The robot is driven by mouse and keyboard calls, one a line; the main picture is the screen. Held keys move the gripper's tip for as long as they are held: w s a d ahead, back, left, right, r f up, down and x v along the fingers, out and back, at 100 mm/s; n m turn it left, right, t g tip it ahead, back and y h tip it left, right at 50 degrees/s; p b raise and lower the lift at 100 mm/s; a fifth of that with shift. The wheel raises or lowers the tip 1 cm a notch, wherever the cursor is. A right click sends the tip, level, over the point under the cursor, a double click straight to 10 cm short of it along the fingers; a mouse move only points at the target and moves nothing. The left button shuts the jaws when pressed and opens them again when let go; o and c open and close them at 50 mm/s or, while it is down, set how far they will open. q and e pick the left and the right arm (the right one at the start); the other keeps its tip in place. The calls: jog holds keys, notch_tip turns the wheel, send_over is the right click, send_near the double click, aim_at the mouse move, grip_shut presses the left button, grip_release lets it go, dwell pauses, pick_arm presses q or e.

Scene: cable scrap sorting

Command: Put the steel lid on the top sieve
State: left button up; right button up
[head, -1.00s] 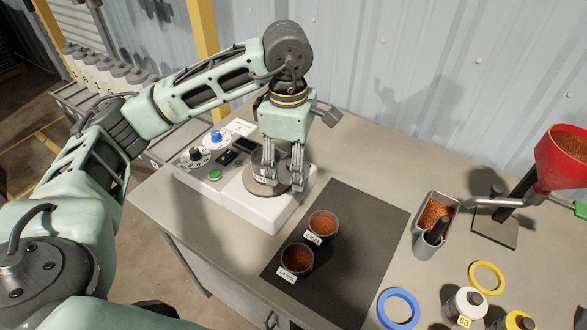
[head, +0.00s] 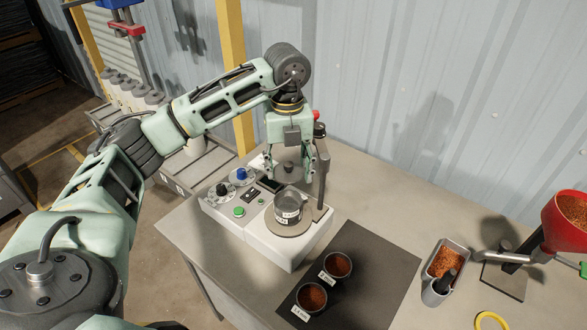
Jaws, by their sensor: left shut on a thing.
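My left gripper (head: 289,168) hangs just above and behind the sieve stack in the head view, fingers pointing down. It is shut on a small dark grey round piece, which I take to be the steel lid (head: 288,171); the fingers partly hide it. The steel sieve stack (head: 288,208), with white labels, stands upright on the round plate of the white shaker (head: 283,247). The piece in my gripper looks apart from the stack's top. My right gripper is not in view.
A grey post (head: 322,180) stands at the shaker's right, close to my gripper. Two cups of reddish granules (head: 337,264) (head: 312,297) stand on a dark mat (head: 378,262). A metal scoop container (head: 446,262) and a red funnel (head: 567,220) are at the right.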

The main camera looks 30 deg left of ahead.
aim_at(287, 178)
pick_arm(q)
jog(key=shift+a+n, duration=0.2)
jog(key=shift+n, duration=0.3)
jog(key=shift+f, duration=0.1)
jog(key=shift+f+b, duration=1.45)
jog(key=shift+f, duration=0.55)
jog(key=shift+f+b, duration=0.9)
jog(key=shift+f, duration=0.4)
jog(key=shift+f+b, duration=1.05)
jog(key=shift+f, duration=0.5)
jog(key=o, duration=1.2)
